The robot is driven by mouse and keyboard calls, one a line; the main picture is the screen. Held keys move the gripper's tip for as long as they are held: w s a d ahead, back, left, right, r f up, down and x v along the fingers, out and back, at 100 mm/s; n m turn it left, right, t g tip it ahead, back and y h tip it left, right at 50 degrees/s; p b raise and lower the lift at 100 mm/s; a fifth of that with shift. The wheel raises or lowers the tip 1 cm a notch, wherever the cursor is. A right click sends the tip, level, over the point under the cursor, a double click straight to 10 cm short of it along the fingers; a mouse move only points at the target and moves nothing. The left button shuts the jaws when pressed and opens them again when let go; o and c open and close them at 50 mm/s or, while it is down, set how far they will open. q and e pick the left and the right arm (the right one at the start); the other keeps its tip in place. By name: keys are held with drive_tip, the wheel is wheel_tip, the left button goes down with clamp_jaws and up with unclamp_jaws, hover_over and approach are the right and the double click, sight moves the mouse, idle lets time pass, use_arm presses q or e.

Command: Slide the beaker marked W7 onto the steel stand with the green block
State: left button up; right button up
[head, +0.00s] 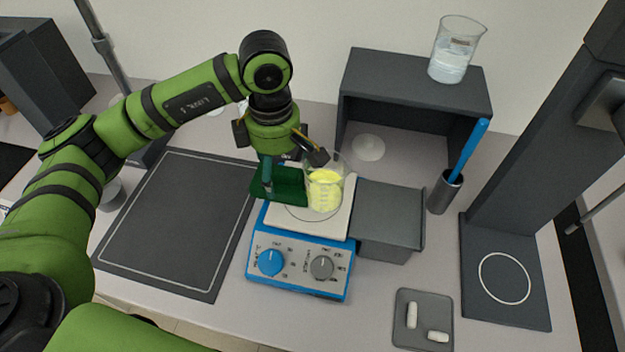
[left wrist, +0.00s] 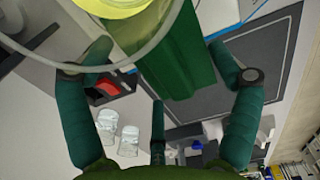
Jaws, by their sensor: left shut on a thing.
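A glass beaker (head: 325,188) with yellow liquid stands upright on the white top of the blue hot plate (head: 300,262). Its mark is not readable. The grey steel stand (head: 390,212) is just right of the hot plate, its top about level with it. My left gripper (head: 268,178) is shut on the green block (head: 285,186) at the left side of the beaker. In the left wrist view the green block (left wrist: 172,65) is between the fingers and the beaker rim (left wrist: 150,45) is close by; I cannot tell whether they touch. My right gripper is out of view.
A second beaker (head: 450,62) with clear liquid stands on the dark shelf (head: 415,85) behind. A metal holder (head: 443,192) with a blue-handled tool stands right of the stand. A small tray (head: 423,320) with white pieces is in front. The dark mat (head: 175,220) is clear.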

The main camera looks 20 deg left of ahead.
sight(331, 176)
use_arm(q)
drive_tip(key=shift+w+d+b, duration=0.15)
drive_tip(key=shift+d+b, duration=0.3)
drive_tip(key=shift+d, duration=1.9)
drive_tip(key=shift+d, duration=0.15)
drive_tip(key=shift+w+d+b, duration=0.15)
drive_tip(key=shift+d+b, duration=0.4)
drive_tip(key=shift+d, duration=1.75)
drive_tip(key=shift+d, duration=0.15)
drive_tip(key=shift+w+d+b, duration=0.1)
drive_tip(key=shift+d+b, duration=0.45)
drive_tip(key=shift+d, duration=1.05)
drive_tip(key=shift+a+b, duration=0.9)
drive_tip(key=shift+a, duration=0.95)
wheel_tip(331, 176, up, 11)
drive_tip(key=p, duration=0.5)
